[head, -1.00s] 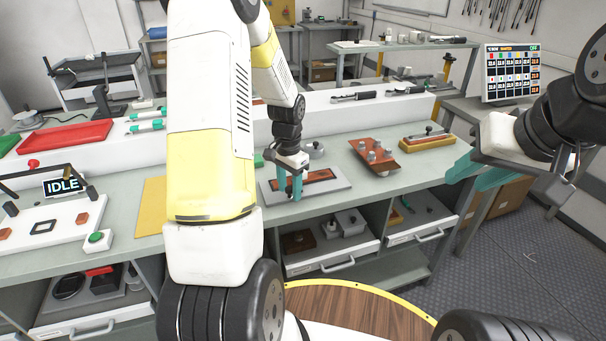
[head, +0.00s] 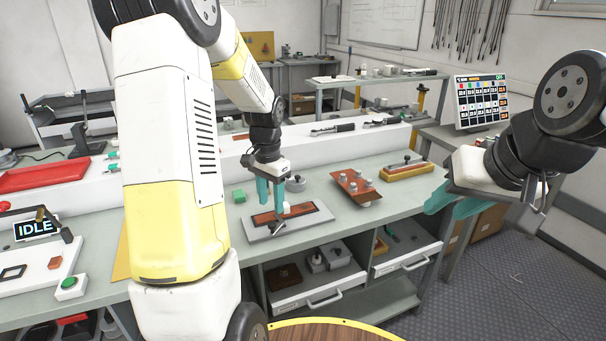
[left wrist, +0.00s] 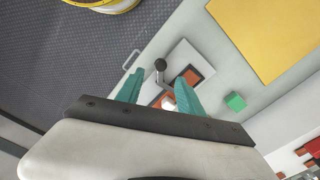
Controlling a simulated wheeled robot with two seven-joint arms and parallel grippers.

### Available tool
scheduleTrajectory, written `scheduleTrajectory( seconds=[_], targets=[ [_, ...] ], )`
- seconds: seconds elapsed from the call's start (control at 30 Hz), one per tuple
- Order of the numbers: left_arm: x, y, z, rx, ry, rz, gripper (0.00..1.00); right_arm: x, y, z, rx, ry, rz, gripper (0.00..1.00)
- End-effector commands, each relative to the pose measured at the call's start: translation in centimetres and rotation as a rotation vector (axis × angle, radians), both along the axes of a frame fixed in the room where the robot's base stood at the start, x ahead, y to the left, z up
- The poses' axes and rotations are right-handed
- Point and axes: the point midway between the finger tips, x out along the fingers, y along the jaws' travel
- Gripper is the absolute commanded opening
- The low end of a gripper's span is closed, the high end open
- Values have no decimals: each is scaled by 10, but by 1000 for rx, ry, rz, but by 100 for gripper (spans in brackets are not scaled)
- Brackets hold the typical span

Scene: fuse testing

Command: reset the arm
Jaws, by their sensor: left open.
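My left gripper (head: 271,200) is open, its teal fingers pointing down over the left end of a grey plate (head: 312,226) with a red-brown inset. A small white piece (head: 286,208) shows beside the fingertips. In the left wrist view the teal fingers (left wrist: 158,94) stand apart, with the white piece (left wrist: 168,103) near the right finger and a black-knobbed lever (left wrist: 160,66) beyond. Whether the fingers touch anything is unclear. My right gripper (head: 452,204) is raised at the right, away from the bench; its finger gap is hard to see.
A brown board with several grey knobs (head: 356,187) and a yellow-based block (head: 406,170) lie to the right of the plate. A green cube (head: 239,196) lies at its left. The display at the left reads IDLE (head: 38,229). A monitor (head: 481,101) stands back right.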

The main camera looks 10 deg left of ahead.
Motion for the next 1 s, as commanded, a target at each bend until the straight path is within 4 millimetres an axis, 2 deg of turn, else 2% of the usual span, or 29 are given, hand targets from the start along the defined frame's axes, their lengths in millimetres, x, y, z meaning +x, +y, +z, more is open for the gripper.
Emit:
scheduleTrajectory(
  seconds=[0.17,0.3,0.5,0.6,0.73,0.83,1.0],
  targets=[
    [-23,-14,52,-18,-93,68,44,0,0,0,0,0,0,36],
    [-59,-31,101,-57,-194,153,44,0,0,0,0,0,0,36],
    [-119,-54,149,-143,-326,273,44,0,0,0,0,0,0,36],
    [-149,-63,163,-196,-384,325,44,0,0,0,0,0,0,36],
    [-179,-73,172,-259,-440,379,44,0,0,0,0,0,0,36],
    [-193,-77,175,-293,-464,406,44,0,0,0,0,0,0,36],
    [-202,-80,176,-315,-479,423,44,0,0,0,0,0,0,36]
  ],
)
